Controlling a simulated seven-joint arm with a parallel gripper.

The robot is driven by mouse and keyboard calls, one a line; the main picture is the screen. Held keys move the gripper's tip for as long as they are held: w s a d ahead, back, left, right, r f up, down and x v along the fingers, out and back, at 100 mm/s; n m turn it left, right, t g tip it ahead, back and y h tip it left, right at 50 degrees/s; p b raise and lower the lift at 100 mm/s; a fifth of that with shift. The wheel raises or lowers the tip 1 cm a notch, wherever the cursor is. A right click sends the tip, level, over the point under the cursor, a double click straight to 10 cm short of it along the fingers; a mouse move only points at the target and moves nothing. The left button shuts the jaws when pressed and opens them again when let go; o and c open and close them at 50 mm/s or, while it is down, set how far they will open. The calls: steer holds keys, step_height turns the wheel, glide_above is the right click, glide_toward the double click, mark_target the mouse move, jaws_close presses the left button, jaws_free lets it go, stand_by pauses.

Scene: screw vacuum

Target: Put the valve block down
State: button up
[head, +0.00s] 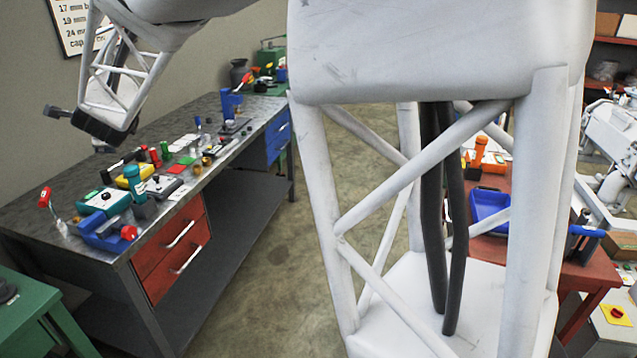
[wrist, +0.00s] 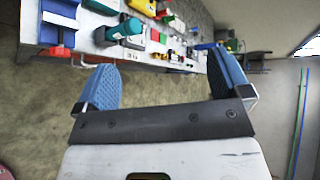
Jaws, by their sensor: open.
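My gripper (wrist: 162,60) is open in the wrist view, its two blue ribbed pads wide apart with nothing between them. The grey workbench (head: 150,120) stands at the left in the head view and holds several coloured devices. Among them are a blue block with a red knob (head: 105,229) at the near end, a teal box (head: 100,203) and a yellow box (head: 130,172). I cannot tell which one, if any, is the valve block.
Red drawers (head: 170,250) are under the bench's front. A green table (head: 40,310) is at the lower left. A red table at the right carries a blue tray (head: 489,210), partly behind my white arm structure. The concrete floor (head: 260,240) between is clear.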

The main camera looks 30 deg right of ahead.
steer(key=s+d+f+n+g+h, duration=0.1)
steer(key=s+d+f+n+g, duration=0.2)
steer(key=s, duration=1.4)
steer(key=s+d+f+n+g+h, duration=0.1)
steer(key=s+d+f+n+g, duration=0.2)
steer(key=s+d+n, duration=0.6)
steer(key=s+d+f+n+g+h, duration=0.1)
steer(key=s+d+f+n+g, duration=0.3)
steer(key=s+d, duration=0.9)
steer(key=s+f+n, duration=0.1)
steer(key=s+n, duration=0.2)
steer(key=s, duration=0.9)
steer(key=shift+d, duration=0.3)
